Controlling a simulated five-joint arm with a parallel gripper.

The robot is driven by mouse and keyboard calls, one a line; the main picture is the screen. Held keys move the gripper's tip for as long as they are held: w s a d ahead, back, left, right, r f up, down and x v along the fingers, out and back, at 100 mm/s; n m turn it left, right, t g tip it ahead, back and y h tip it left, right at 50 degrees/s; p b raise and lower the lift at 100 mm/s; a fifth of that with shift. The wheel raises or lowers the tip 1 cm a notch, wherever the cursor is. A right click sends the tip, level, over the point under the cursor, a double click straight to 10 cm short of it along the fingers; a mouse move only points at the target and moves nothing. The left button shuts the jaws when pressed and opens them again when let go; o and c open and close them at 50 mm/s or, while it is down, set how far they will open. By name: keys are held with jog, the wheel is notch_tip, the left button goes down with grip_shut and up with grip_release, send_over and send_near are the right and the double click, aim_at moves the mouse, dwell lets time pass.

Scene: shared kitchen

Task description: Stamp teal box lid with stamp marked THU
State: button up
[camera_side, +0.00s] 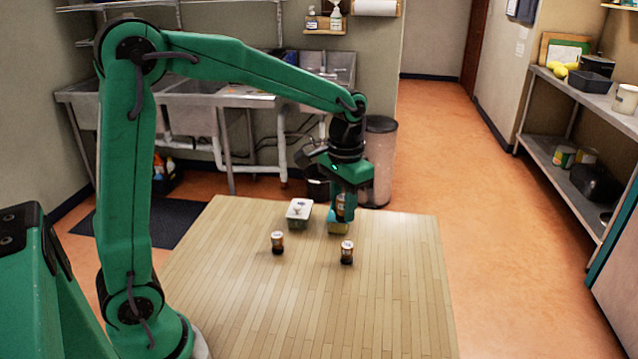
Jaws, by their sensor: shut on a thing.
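My gripper (345,198) points down over the far part of the wooden table, shut on a dark stamp (341,208) with a light label. The label's letters are too small to read. Directly below the stamp is a small box (337,228), teal to yellowish, partly hidden by the gripper. I cannot tell whether the stamp touches its lid.
A white and green container (299,212) with a pale knob-like thing on top stands just left of the box. The front of the wooden table (300,310) is clear. Steel sinks, a bin (381,150) and shelves stand beyond the table.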

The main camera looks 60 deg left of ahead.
jog(key=w+a+f, duration=0.3)
jog(key=w+a, duration=0.2)
jog(key=a, duration=0.1)
jog(key=w+a+f, duration=0.2)
jog(key=w+a, duration=0.3)
jog(key=a, duration=0.1)
jog(key=w+a+f, duration=0.3)
jog(key=w+a, duration=0.1)
jog(key=a, duration=0.3)
jog(key=shift+w+f, duration=0.35)
jog(key=shift+w, duration=0.05)
jog(key=shift+f, duration=0.2)
jog(key=shift+f, duration=1.8)
jog(key=shift+f, duration=0.65)
dwell(0.5)
